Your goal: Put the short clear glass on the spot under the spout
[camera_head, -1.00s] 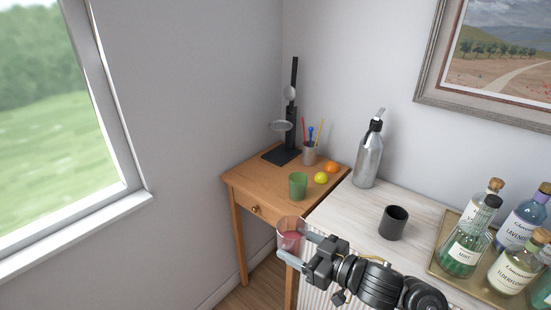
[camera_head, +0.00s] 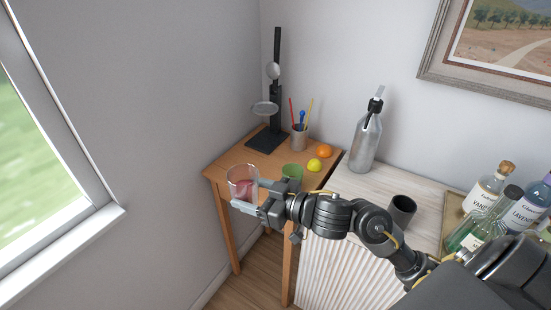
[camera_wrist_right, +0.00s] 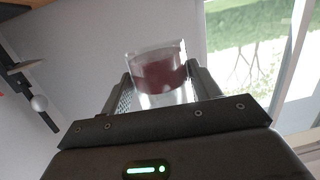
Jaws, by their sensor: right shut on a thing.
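The short clear glass (camera_head: 242,176), with dark red liquid low in it, is held by my right gripper (camera_head: 252,197) in front of the small wooden table. It is close to upright in the head view. In the right wrist view the glass (camera_wrist_right: 158,72) sits between the two fingers of my gripper (camera_wrist_right: 160,92). The black stand (camera_head: 276,100) at the table's back left looks like the spout; it carries a round silver ball and a ring-shaped plate (camera_head: 265,108). Its flat black base (camera_head: 266,139) rests on the table. My left gripper is not in view.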

